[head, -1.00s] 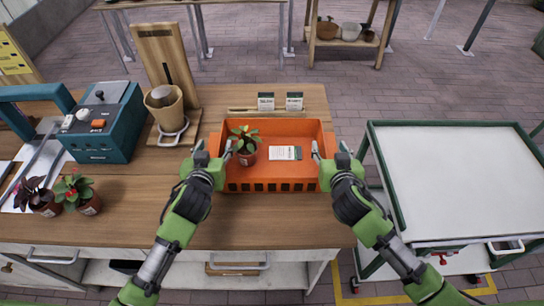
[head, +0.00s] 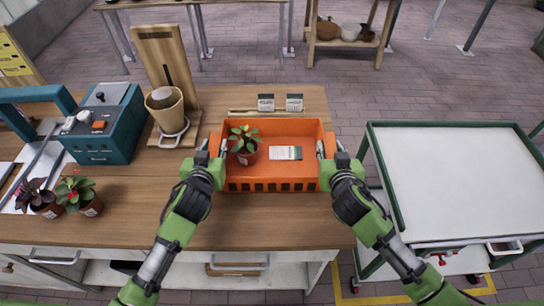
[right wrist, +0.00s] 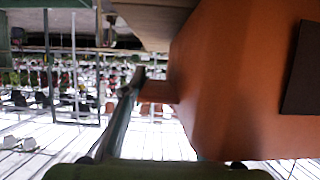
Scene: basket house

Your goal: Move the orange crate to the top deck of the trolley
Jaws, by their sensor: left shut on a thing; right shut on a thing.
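The orange crate (head: 270,185) is on the wooden counter (head: 270,228), with a small potted plant (head: 246,146) and a white card (head: 285,153) inside. My left gripper (head: 213,156) is shut on the crate's left end. My right gripper (head: 326,156) is shut on its right end. I cannot tell whether the crate's base touches the counter. In the right wrist view the crate's orange wall (right wrist: 235,75) fills the right side; the fingertips are not clear there. The trolley's top deck (head: 460,180) is white, green-edged and empty, to the right of the counter.
A teal machine (head: 105,125), a wooden stand with a cup (head: 165,105) and two potted plants (head: 75,197) are left of the crate. A narrow gap separates counter and trolley.

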